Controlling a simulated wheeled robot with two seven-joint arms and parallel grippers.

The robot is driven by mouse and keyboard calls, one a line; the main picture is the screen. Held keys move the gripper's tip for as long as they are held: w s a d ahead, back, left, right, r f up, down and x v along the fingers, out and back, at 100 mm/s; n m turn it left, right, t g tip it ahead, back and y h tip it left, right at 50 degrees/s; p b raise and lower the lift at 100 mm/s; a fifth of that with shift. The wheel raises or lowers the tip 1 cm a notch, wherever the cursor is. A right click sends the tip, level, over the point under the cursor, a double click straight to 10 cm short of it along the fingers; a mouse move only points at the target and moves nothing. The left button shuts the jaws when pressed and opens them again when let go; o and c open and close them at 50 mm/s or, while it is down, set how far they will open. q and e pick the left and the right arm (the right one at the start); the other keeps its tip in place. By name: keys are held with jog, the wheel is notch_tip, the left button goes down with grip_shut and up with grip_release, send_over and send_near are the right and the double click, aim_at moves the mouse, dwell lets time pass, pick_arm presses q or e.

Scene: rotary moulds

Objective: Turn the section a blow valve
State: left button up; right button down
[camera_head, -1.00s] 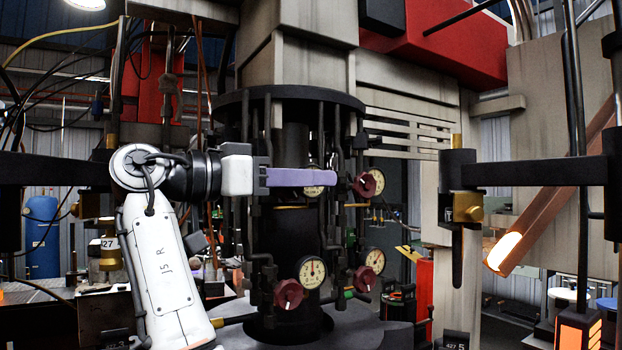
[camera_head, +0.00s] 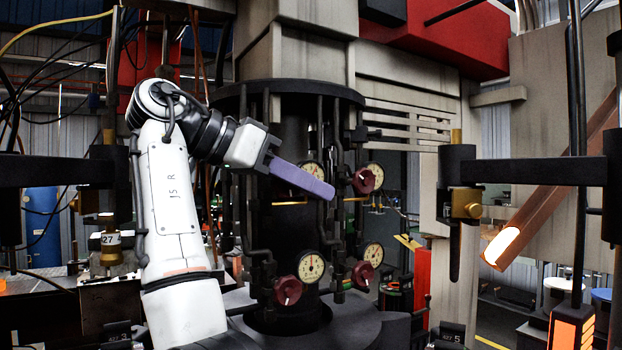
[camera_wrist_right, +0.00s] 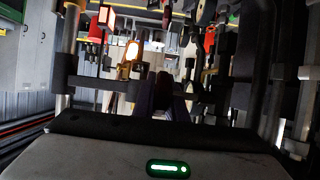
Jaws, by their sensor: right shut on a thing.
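A dark column carries several red round valve handles, each near a white dial gauge. Handles show at the upper right (camera_head: 367,180), lower left (camera_head: 287,290) and lower right (camera_head: 362,275). The upper left gauge (camera_head: 313,170) is partly covered by my right gripper (camera_head: 326,190). The gripper's long purple fingers slope down to the right in front of the column. They are shut; what they hold is hidden behind them, at the upper left valve. Which handle is section a cannot be read. In the right wrist view the dark fingers (camera_wrist_right: 165,95) show, the grip itself unclear. My left gripper is not in view.
Dark upright pipes (camera_head: 340,220) stand close around the column. A dark arm with a brass fitting (camera_head: 466,204) juts in from the right. A sloping chute holds a glowing piece (camera_head: 501,246). A blue cylinder (camera_head: 42,215) stands far left.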

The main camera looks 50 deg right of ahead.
jog(key=shift+a+f+t+y, duration=0.1)
jog(key=shift+f+t+y, duration=0.25)
jog(key=shift+y, duration=0.85)
jog(key=c, duration=1.8)
grip_release()
